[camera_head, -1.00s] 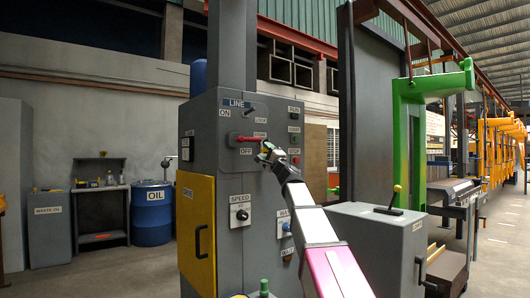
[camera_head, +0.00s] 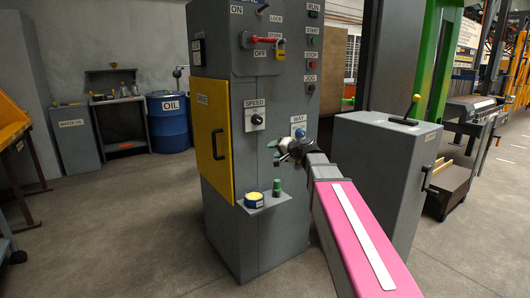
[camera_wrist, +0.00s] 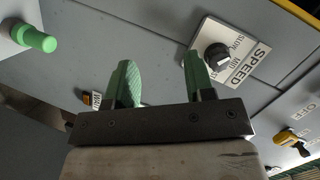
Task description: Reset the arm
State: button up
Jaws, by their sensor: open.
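My arm reaches from the lower right towards the grey control cabinet (camera_head: 236,150) in the head view. My gripper (camera_head: 276,152) is in front of the cabinet's face, below the SPEED knob (camera_head: 257,119) and left of the blue WAY knob (camera_head: 299,133). In the wrist view the two green fingers of my gripper (camera_wrist: 158,84) stand apart with nothing between them. The SPEED knob also shows in the wrist view (camera_wrist: 217,56), beyond the right finger and apart from it.
A red handle (camera_head: 263,40) and a yellow padlock (camera_head: 281,50) are high on the cabinet. A small shelf (camera_head: 270,202) below my gripper holds a yellow-topped tin (camera_head: 254,198) and a green-topped piece (camera_head: 277,187). A grey lever box (camera_head: 385,170) stands right. Floor at left is open.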

jog(key=s+d+f+n+g+h, duration=0.15)
jog(key=s+f, duration=0.25)
jog(key=f, duration=0.4)
jog(key=s+d+f+g+h, duration=0.1)
jog(key=s+f+g+h, duration=0.15)
jog(key=f, duration=0.45)
jog(key=s+d+f+g+h, duration=0.2)
jog(key=s+d+f, duration=0.2)
jog(key=s+f, duration=0.2)
jog(key=s+d+f+n+g+h, duration=0.1)
jog(key=s+d+f+g+h, duration=0.1)
jog(key=s+d+f, duration=0.2)
jog(key=s+d+f+g+h, duration=0.2)
jog(key=s+d+f+h, duration=0.1)
jog(key=s+f, duration=0.7)
jog(key=shift+s+d+f+n+g, duration=0.2)
jog(key=shift+d+f+n+g, duration=0.15)
jog(key=shift+d+f, duration=0.15)
jog(key=shift+a, duration=0.1)
